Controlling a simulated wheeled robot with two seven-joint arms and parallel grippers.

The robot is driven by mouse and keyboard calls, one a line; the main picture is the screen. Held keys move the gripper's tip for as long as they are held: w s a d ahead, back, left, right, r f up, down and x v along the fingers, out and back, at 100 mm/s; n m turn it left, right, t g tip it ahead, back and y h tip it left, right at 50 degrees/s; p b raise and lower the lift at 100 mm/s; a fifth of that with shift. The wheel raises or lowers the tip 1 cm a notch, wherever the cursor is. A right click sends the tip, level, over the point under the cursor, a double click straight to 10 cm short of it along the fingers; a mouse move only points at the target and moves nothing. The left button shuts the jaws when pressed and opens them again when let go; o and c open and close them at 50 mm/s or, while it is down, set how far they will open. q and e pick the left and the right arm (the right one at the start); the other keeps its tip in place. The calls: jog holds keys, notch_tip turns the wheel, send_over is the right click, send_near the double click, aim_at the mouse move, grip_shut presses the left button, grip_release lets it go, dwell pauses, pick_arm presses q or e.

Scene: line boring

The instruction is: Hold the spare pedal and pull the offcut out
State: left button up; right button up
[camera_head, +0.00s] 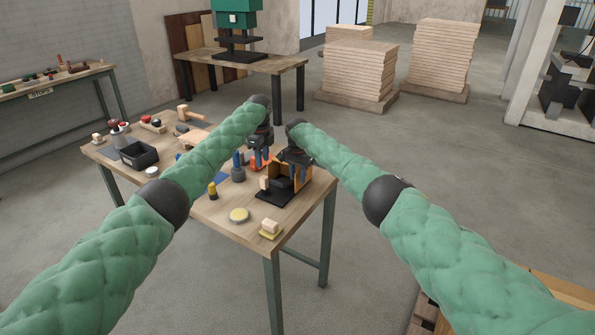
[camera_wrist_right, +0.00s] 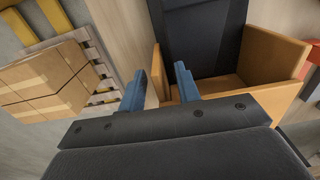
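The spare pedal appears to be the black pedal (camera_head: 281,184) under an orange guard (camera_head: 303,177), on a dark base near the table's right edge. A small pale wood block (camera_head: 265,183), possibly the offcut, shows at its left side. In the right wrist view a dark panel (camera_wrist_right: 200,35) lies between orange walls (camera_wrist_right: 275,55). My right gripper (camera_wrist_right: 160,84) is open, its blue fingers at the near left end of the guard; no grip shows. In the head view it is above the guard (camera_head: 296,158). My left gripper (camera_head: 259,158) is left of it; its opening is unclear.
The wooden table (camera_head: 215,212) also holds a black bin (camera_head: 139,154), a round yellow-topped tin (camera_head: 239,215), a block on a yellow pad (camera_head: 270,229), and a mallet (camera_head: 188,115). Stacked boards (camera_head: 355,70) stand behind.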

aim_at(264, 177)
jog(key=shift+f, duration=0.1)
grip_shut()
dwell(2.4)
pick_arm(q)
jog(key=shift+o, duration=0.6)
jog(key=shift+f, duration=0.1)
jog(key=shift+f+m, duration=0.9)
jog(key=shift+f, duration=4.05)
